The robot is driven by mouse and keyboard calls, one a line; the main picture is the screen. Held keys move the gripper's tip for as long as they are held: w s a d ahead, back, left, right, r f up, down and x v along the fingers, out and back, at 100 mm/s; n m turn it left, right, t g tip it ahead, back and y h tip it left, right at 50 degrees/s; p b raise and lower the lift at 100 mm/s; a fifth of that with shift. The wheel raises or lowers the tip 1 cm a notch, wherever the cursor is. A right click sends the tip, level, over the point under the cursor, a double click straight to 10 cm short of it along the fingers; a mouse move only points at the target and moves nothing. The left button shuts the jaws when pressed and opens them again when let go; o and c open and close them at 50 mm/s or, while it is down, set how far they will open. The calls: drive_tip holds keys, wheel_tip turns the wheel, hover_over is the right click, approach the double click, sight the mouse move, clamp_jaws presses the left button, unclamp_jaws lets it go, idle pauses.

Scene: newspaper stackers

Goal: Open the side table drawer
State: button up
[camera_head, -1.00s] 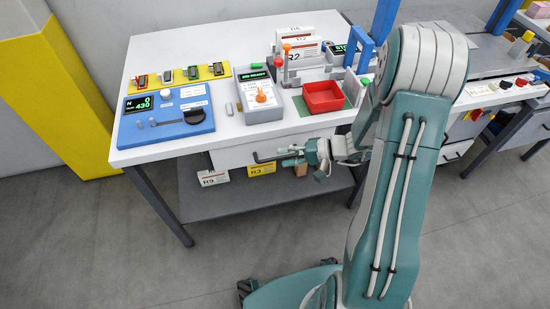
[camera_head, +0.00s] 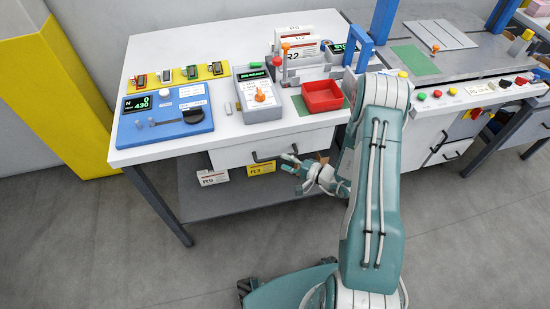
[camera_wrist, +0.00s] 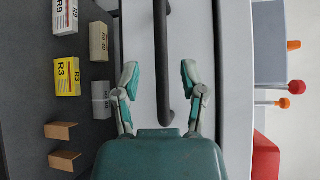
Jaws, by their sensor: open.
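The side table drawer (camera_head: 230,155) has a white front under the table top. It looks shut, with no clear gap showing. Its dark bar handle (camera_head: 265,158) also shows in the wrist view (camera_wrist: 161,50), running up and down the picture. My gripper (camera_head: 287,163) is open and empty at the right end of the handle. In the wrist view my gripper (camera_wrist: 159,70) has one finger on each side of the handle, both apart from it in the picture. I cannot tell how deep the handle sits between the fingers.
The table top (camera_head: 165,60) holds a blue panel (camera_head: 165,112), a grey device (camera_head: 258,95) and a red tray (camera_head: 322,96). Boxes, including a yellow R3 box (camera_head: 262,168), stand on the dark lower shelf (camera_head: 205,200). Floor is free in front.

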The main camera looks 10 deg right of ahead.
sight(275, 159)
drive_tip(key=shift+x, duration=2.2)
clamp_jaws()
